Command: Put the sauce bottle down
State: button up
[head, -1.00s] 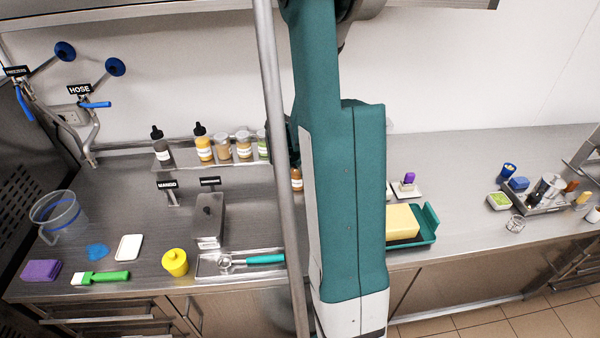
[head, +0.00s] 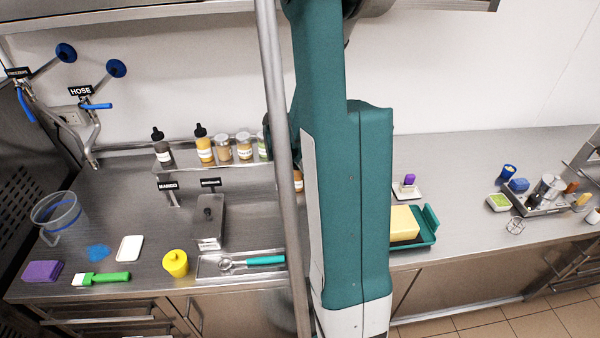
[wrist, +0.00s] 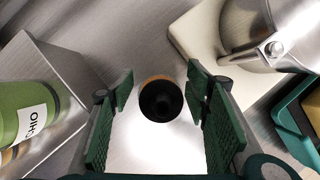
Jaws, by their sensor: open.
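The sauce bottle (wrist: 160,101) shows from above in the wrist view, with a dark cap and an orange-brown rim. It appears upright on the steel counter. My gripper (wrist: 160,84) is open, with one green finger on each side of the bottle and a visible gap to both. In the head view, a small part of the orange-brown bottle (head: 298,182) shows between the metal post and my arm. My gripper is hidden behind my arm in that view.
A green labelled jar (wrist: 22,112) stands on a steel rack left of the bottle. A pale board (wrist: 200,38) with a metal vessel (wrist: 265,45) is at the upper right. A green butter tray (head: 431,218) lies right of my arm. A metal post (head: 280,150) crosses the head view.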

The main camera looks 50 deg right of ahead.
jog(key=shift+v, duration=4.8)
jog(key=shift+r, duration=0.1)
jog(key=a+r+m+t, duration=0.1)
jog(key=a+r+m, duration=0.25)
jog(key=a, duration=0.45)
jog(key=a+r+m+t+y, duration=0.15)
jog(key=a+r, duration=0.25)
jog(key=a, duration=0.4)
jog(key=a+r+m+t, duration=0.1)
jog(key=a+r+m, duration=0.25)
jog(key=a, duration=0.45)
jog(key=s+a+r+m+t+y, duration=0.1)
jog(key=s+a+m, duration=0.3)
jog(key=a, duration=0.7)
jog(key=s+a+r+m+t+y, duration=0.2)
jog(key=s+a+m, duration=0.3)
jog(key=a, duration=0.6)
jog(key=shift+s+m, duration=0.3)
jog(key=shift+m, duration=0.45)
